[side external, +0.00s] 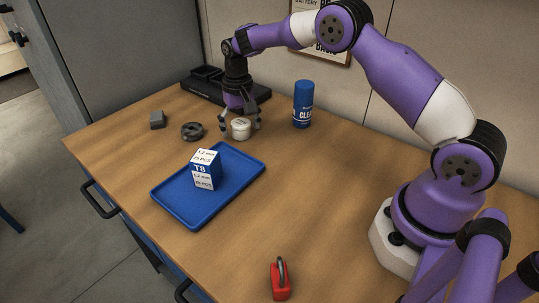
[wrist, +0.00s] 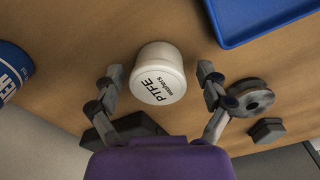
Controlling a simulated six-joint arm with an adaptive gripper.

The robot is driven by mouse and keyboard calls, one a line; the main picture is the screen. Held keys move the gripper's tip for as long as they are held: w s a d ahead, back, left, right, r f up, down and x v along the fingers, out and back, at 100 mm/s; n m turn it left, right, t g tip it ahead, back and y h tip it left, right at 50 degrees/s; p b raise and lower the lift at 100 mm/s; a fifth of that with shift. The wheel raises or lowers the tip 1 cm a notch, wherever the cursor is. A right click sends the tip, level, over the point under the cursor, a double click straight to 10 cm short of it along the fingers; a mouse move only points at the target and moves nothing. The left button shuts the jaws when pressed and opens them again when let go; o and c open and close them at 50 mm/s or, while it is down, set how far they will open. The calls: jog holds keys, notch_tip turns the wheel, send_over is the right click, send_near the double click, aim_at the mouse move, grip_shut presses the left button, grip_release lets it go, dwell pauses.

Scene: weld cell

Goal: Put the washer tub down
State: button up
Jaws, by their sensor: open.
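The washer tub (side external: 240,130) is a small white round tub standing on the wooden table, behind the blue tray. In the wrist view the tub (wrist: 158,72) shows its lid, printed "PTFE washers". My gripper (side external: 241,122) is low over the tub, pointing down, with a finger on either side. In the wrist view the fingers of my gripper (wrist: 160,82) are spread wide, with a gap between each finger and the tub.
A blue tray (side external: 169,204) holds a blue and white box (side external: 206,170). A grey ring (side external: 192,131) and grey block (side external: 157,119) lie left of the tub. A blue can (side external: 303,104) stands to its right, a black holder (side external: 200,88) behind. A red object (side external: 280,281) sits in front.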

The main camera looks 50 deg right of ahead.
aim_at(240, 123)
jog(key=s+a+r+n+t, duration=0.1)
jog(key=s+r, duration=0.2)
jog(key=r, duration=0.7)
jog(key=s+a+r+n+t, duration=0.1)
jog(key=s+r, duration=0.2)
jog(key=r, duration=0.6)
jog(key=s+a+f+n+t, duration=0.2)
jog(key=s+n+t, duration=0.1)
jog(key=s, duration=1.4)
jog(key=shift+s+t, duration=0.3)
jog(key=shift+a+f, duration=0.1)
